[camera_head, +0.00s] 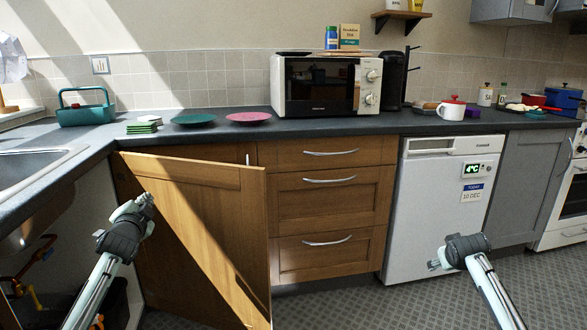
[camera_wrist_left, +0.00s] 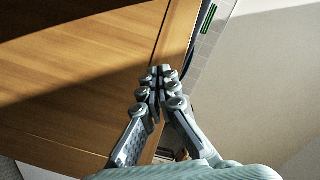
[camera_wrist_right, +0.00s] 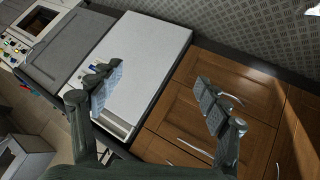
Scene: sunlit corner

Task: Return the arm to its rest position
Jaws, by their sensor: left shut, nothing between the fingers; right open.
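My left gripper (camera_head: 146,200) is in front of the open wooden cupboard door (camera_head: 200,225), on the left in the head view. In the left wrist view the fingers of this gripper (camera_wrist_left: 158,72) are together with nothing between them, and the door (camera_wrist_left: 75,80) fills the left side. My right gripper (camera_head: 434,265) is at the lower right in the head view, in front of the white dishwasher-like appliance (camera_head: 425,200). In the right wrist view this gripper (camera_wrist_right: 155,85) has its fingers wide apart and empty.
The cupboard door stands ajar, swung out toward me, beside an open space under the sink (camera_head: 30,170). Wooden drawers (camera_head: 325,205) are shut in the middle. The dark counter (camera_head: 350,125) holds a microwave (camera_head: 310,85), plates and a teal basket (camera_head: 85,113). Patterned floor (camera_head: 350,305) is clear.

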